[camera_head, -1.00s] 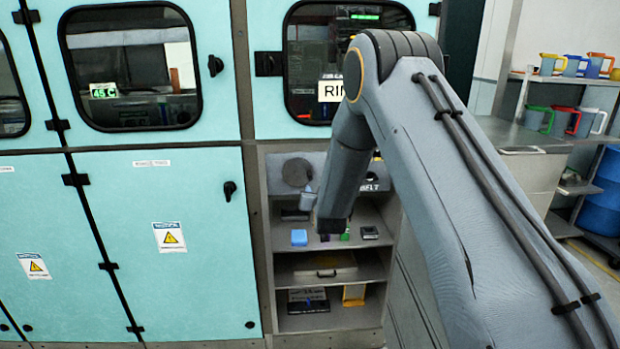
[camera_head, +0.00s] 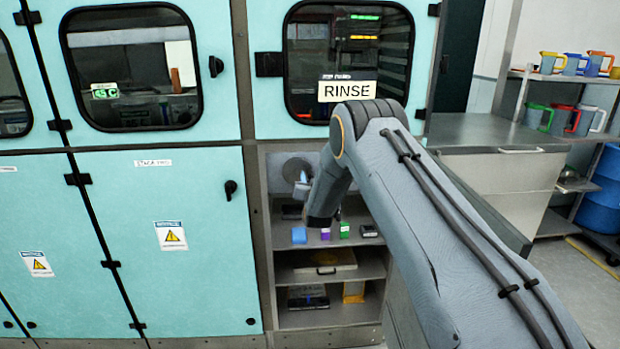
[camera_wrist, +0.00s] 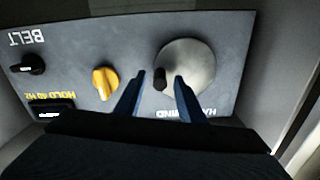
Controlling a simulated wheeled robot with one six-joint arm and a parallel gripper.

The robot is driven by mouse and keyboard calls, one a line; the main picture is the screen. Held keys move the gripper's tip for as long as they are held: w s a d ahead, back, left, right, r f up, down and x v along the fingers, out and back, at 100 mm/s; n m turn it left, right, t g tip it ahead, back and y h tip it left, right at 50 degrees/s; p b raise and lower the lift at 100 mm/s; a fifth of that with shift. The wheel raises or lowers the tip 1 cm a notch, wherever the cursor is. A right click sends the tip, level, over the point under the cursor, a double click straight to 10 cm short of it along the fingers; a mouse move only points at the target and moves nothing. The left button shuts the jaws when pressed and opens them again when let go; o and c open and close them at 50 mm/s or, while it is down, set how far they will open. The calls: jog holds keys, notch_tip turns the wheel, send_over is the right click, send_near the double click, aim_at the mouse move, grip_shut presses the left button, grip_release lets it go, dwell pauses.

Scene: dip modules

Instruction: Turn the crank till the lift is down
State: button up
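The crank is a round pale grey disc (camera_wrist: 190,68) with a short black handle (camera_wrist: 160,79), marked HAND WIND, on a grey panel. It also shows as a grey disc (camera_head: 297,170) in the recess in the head view. My gripper (camera_wrist: 160,76) has its two blue fingers apart, one on each side of the black handle in the picture. Gaps show between handle and fingers, and I cannot tell any contact. In the head view my gripper (camera_head: 302,184) is at the disc's lower edge. I cannot make out the lift; the window (camera_head: 350,60) above the RINSE sign is dark inside.
A yellow knob (camera_wrist: 104,83) marked HOLD 40 HZ and a black BELT knob (camera_wrist: 27,64) share the panel. Cabinet side walls close in the recess.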

jog(key=shift+w, duration=0.15)
jog(key=shift+c, duration=0.5)
grip_shut()
jog(key=shift+f, duration=0.1)
